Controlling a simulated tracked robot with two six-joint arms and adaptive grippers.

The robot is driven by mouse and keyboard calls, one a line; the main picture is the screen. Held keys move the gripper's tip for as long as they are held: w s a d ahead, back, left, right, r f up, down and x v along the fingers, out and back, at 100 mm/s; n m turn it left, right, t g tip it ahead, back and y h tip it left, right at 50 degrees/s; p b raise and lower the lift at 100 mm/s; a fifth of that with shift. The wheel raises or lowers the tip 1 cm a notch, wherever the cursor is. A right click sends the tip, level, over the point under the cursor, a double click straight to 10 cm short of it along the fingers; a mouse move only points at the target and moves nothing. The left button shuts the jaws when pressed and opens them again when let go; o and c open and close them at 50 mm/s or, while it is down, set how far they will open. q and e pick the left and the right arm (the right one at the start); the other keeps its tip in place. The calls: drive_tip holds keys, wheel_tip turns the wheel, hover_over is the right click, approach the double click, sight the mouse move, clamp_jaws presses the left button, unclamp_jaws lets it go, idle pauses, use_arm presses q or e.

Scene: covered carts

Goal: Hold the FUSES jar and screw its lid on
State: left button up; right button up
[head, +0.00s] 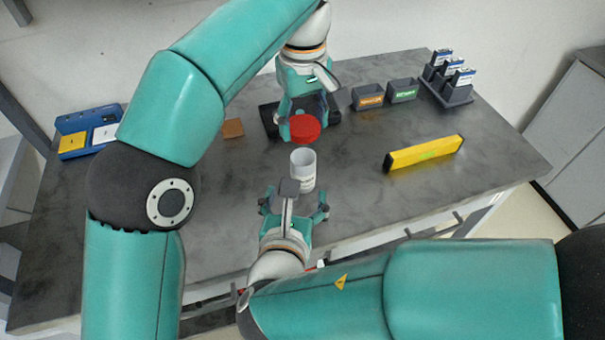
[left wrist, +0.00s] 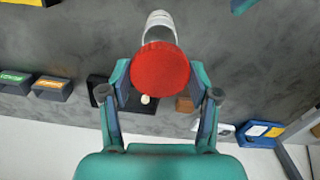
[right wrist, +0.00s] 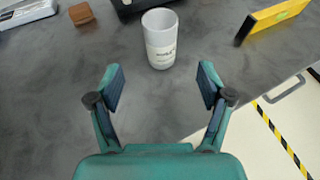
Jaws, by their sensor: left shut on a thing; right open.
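The FUSES jar (head: 303,172) is a white, open-topped cylinder standing upright on the grey table; its printed label shows in the right wrist view (right wrist: 161,50) but is too small to read surely. The red round lid (head: 305,129) is in my left gripper (head: 304,120), whose fingers are shut on its sides, as the left wrist view shows (left wrist: 160,72). The lid is apart from the jar, on its far side in the head view. My right gripper (right wrist: 160,82) is open and empty on the jar's near side; the jar stands ahead, beyond its fingertips.
A yellow level (head: 424,153) lies to the right. Two small labelled bins (head: 368,97) and a rack (head: 458,93) stand at the back right. A brown block (head: 232,128) and a blue case (head: 88,116) are at the left. A dark tray (head: 270,118) lies behind the jar.

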sight(302, 173)
drive_tip(key=x, duration=1.1)
drive_tip(key=shift+w+f, duration=0.2)
drive_tip(key=shift+w, duration=0.15)
clamp_jaws()
